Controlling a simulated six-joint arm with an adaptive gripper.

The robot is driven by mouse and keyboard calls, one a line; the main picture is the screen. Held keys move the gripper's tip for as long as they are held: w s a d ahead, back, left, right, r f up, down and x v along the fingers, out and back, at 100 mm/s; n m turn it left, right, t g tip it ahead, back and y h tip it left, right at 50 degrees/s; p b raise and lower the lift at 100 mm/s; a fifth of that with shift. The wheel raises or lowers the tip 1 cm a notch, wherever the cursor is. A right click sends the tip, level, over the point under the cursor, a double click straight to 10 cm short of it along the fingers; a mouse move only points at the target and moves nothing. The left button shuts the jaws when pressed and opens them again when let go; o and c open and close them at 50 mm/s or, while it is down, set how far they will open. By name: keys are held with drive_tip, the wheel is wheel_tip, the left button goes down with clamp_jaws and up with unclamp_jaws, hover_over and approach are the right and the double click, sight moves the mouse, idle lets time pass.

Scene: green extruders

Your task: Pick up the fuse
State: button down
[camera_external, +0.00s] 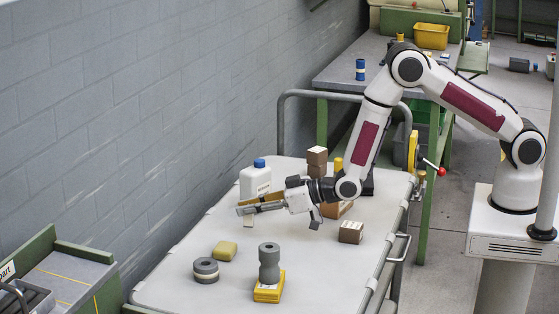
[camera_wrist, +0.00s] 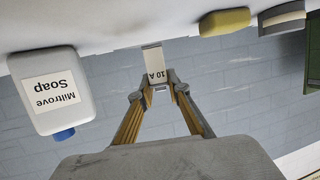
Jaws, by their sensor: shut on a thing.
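The fuse is a small white block marked "10 A" (camera_wrist: 154,62), seen in the wrist view between my fingertips (camera_wrist: 156,88). My gripper is shut on it, with the label side facing the wrist camera. In the external view my gripper (camera_external: 243,209) reaches left over the white cart top, and a small pale piece, apparently the fuse (camera_external: 249,221), shows just below the fingers. I cannot tell whether the fuse touches the cart top. Part of it is hidden by the fingers.
A white soap bottle (camera_external: 255,182) with a blue cap stands close behind my gripper. A yellow sponge (camera_external: 224,251), a grey ring (camera_external: 206,271) and a grey spool-shaped part (camera_external: 269,262) on a yellow box (camera_external: 268,293) are in front. Brown boxes (camera_external: 350,233) stand right.

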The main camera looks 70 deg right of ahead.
drive_tip(key=shift+r, duration=3.45)
